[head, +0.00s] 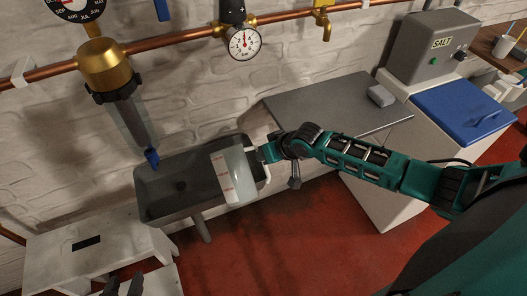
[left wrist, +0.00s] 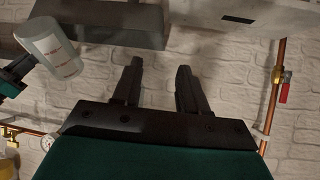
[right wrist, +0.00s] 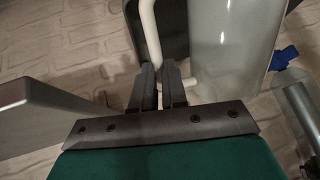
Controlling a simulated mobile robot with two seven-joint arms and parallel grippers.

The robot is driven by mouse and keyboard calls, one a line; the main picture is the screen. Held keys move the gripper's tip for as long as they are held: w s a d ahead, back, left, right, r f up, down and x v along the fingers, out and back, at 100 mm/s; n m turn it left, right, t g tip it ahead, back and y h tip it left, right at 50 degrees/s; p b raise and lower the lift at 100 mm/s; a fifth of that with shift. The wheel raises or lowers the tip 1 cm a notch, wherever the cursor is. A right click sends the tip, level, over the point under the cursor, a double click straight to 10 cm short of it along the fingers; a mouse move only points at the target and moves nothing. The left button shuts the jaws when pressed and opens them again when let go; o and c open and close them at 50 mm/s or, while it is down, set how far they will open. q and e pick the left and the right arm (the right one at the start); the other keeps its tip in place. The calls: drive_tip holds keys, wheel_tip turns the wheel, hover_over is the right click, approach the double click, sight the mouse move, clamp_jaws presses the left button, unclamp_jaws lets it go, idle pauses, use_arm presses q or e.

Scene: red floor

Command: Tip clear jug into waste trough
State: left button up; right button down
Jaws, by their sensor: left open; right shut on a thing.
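The clear jug (head: 232,174) with red markings and a white handle is over the right end of the grey waste trough (head: 152,208) in the head view. It leans in the picture; I cannot tell its exact tilt or what is inside. My right gripper (head: 266,154) is shut on the jug's handle, at the jug's right side. The right wrist view shows the fingers (right wrist: 160,88) at the white handle (right wrist: 150,32), beside the jug body (right wrist: 222,45). My left gripper (head: 122,287) is at the bottom edge; the left wrist view shows its fingers (left wrist: 155,85) apart and empty. The jug also shows there (left wrist: 48,50).
A filter housing with a blue tap (head: 152,158) hangs above the trough's left part. A grey worktop (head: 320,105) adjoins on the right, with a blue lid (head: 463,108) farther right. A white step stool (head: 85,243) stands lower left. Copper pipes run along the wall.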

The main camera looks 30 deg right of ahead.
drive_tip(key=shift+s+r+t+p, duration=0.3)
drive_tip(key=shift+r+t+p, duration=0.45)
drive_tip(key=shift+t, duration=0.25)
drive_tip(key=shift+a+r+t+b, duration=0.1)
drive_tip(key=shift+t+b, duration=0.35)
drive_tip(key=shift+t, duration=0.15)
drive_tip(key=t+b, duration=0.3)
drive_tip(key=shift+w+r+n, duration=0.15)
drive_tip(key=shift+r+n, duration=0.1)
drive_tip(key=shift+n, duration=0.15)
drive_tip(key=t+b, duration=0.1)
drive_tip(key=b, duration=0.3)
drive_tip(key=w+f+t+b, duration=0.1)
drive_tip(key=t+b, duration=0.1)
drive_tip(key=b, duration=0.1)
drive_tip(key=shift+f+n+y+b, duration=0.1)
drive_tip(key=shift+n+y+b, duration=0.3)
use_arm(q)
wheel_tip(320, 180, down, 8)
drive_tip(key=w+d+b, duration=0.1)
drive_tip(key=d+b, duration=0.1)
drive_tip(key=shift+w+d+r+h, duration=0.15)
drive_tip(key=shift+d+h, duration=0.1)
drive_tip(key=shift+h, duration=0.15)
use_arm(e)
drive_tip(key=shift+w+t, duration=0.15)
drive_tip(key=shift+t, duration=0.45)
use_arm(q)
drive_tip(key=shift+d, duration=0.1)
